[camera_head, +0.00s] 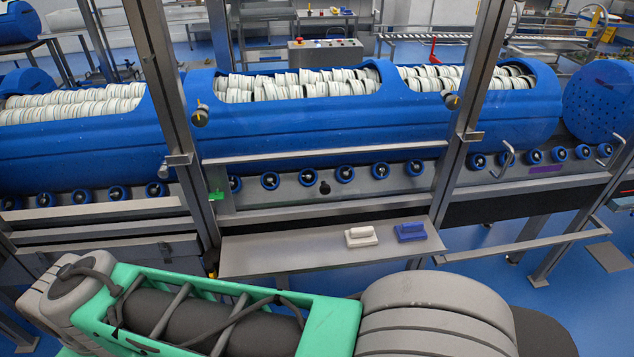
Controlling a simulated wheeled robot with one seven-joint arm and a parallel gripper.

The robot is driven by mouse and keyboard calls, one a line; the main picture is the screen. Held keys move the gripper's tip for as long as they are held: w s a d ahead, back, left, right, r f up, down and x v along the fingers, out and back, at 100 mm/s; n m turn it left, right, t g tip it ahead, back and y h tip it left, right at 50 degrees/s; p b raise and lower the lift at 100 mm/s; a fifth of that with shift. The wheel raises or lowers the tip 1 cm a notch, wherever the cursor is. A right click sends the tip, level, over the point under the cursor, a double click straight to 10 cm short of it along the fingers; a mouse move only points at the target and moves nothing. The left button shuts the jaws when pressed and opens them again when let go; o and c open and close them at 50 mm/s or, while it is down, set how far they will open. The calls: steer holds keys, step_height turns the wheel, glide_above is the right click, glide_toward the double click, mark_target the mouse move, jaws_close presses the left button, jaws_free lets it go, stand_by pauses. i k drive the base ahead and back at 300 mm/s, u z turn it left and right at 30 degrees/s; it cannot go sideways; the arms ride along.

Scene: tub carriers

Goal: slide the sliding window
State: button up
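The sliding window (320,153) seems to be the clear panel in a metal frame in front of the blue drum machine. I make out its lower metal rail and the upright posts beside it; the clear pane itself is hard to see. I cannot tell whether the window is open or shut. My green and grey arm lies across the bottom of the view, in front of the machine. My gripper is not in view.
A metal shelf (280,255) below the window bears a white block with a handle (361,237) and a blue one (410,232). Blue drums (290,130) full of white discs lie behind the frame. Blue floor (580,295) is free at lower right. A rail (530,246) sticks out at right.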

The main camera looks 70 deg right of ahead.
mark_target(325, 189)
steer(key=z, duration=1.85)
steer(key=k, duration=0.35)
steer(key=z, duration=0.3)
steer(key=i, duration=0.4)
steer(key=u, duration=2.1)
steer(key=k, duration=0.4)
steer(key=z, duration=0.45)
